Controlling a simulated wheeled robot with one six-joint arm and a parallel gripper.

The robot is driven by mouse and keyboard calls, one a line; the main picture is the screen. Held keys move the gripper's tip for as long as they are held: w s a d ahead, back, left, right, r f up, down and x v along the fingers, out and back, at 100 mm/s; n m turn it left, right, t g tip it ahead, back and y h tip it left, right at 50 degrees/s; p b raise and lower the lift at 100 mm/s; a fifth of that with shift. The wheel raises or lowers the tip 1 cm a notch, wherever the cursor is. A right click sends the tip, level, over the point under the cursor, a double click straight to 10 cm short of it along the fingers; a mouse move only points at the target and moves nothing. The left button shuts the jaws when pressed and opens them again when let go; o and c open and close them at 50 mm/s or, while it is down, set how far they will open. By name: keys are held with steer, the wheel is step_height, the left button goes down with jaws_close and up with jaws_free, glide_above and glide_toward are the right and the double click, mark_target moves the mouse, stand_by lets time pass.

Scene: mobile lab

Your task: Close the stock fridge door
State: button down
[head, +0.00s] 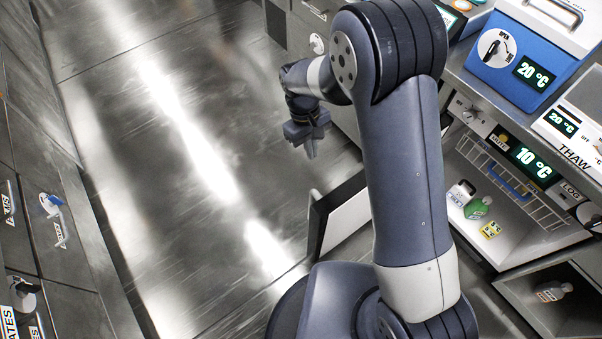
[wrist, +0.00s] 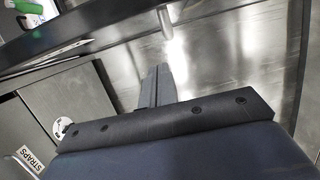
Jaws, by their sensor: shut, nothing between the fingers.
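The stock fridge (head: 515,150) is at the right in the head view, its panel reading 10 °C. It stands open, with a white jug, a green bottle (head: 478,208) and a yellow box inside. Its door (head: 345,213), white inside with a dark edge, is swung out into the aisle, partly hidden behind my arm. My gripper (head: 311,150) is shut and empty, beyond the door and apart from it in the head view. In the wrist view the gripper fingers (wrist: 158,85) are together, pointing toward the floor. A dark bar, possibly the door, crosses the upper left there.
A blue box (head: 530,60) reading 20 °C and a thaw unit (head: 572,125) stand on the counter at right. An open cubby (head: 560,300) is below the fridge. Cabinets (head: 50,225) line the left. The metal floor (head: 180,150) between is clear.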

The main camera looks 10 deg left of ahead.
steer(key=s+d+f, duration=0.4)
steer(key=d+f, duration=0.1)
steer(key=f, duration=0.4)
steer(key=shift+f, duration=0.3)
steer(key=shift+s, duration=0.1)
